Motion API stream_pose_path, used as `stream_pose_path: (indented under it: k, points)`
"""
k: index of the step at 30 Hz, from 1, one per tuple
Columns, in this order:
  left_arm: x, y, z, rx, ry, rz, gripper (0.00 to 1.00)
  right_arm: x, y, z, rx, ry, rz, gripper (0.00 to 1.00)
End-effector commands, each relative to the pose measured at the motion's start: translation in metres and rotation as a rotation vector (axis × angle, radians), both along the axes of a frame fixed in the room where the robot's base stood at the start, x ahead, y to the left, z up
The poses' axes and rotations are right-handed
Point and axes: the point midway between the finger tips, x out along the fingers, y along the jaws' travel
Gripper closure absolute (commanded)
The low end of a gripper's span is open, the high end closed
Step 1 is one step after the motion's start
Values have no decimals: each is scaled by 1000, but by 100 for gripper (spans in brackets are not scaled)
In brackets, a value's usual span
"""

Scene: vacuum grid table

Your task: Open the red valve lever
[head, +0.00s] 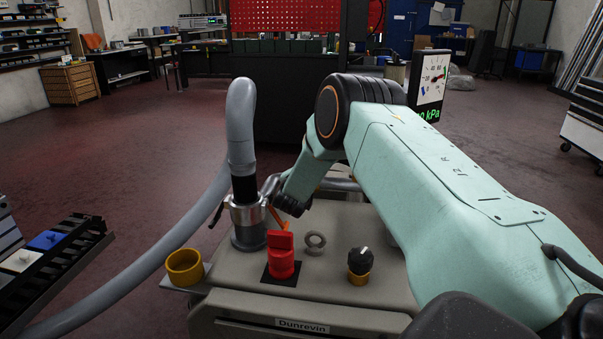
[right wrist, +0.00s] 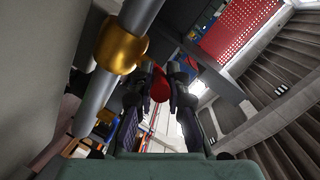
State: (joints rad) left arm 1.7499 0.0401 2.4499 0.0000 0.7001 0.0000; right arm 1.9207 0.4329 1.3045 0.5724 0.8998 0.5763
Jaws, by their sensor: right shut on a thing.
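In the right wrist view my right gripper (right wrist: 160,92) is shut on the red valve lever (right wrist: 160,82), whose rounded red end shows between the dark fingers. Beside it, a brass valve body (right wrist: 122,45) sits around a grey pipe (right wrist: 98,100). In the head view my right arm reaches over the grey machine and hides most of this valve area; the fingers are not clear there. My left gripper is in neither view.
On the machine top (head: 330,285) stand a red knob (head: 281,255), a black knob with a yellow base (head: 360,265) and a metal ring (head: 316,241). A yellow cup (head: 185,266) and a thick grey hose (head: 241,110) are at left. A kPa gauge (head: 433,80) stands behind.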

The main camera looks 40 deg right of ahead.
Motion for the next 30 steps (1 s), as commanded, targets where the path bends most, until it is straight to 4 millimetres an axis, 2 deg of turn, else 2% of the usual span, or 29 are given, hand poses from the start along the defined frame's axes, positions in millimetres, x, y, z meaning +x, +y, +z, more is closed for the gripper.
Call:
stream_pose_path:
  k: [9,10,17,26,30]
  points:
    - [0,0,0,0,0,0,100,0,-1,3,-2,-5,-1,100]
    - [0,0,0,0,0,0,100,0,-1,3,-2,-5,-1,83]
    - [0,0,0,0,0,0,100,-1,-1,2,-1,-2,-1,64]
    - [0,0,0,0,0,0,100,0,0,2,0,-2,-1,63]
    - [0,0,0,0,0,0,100,1,0,12,0,-4,-1,63]
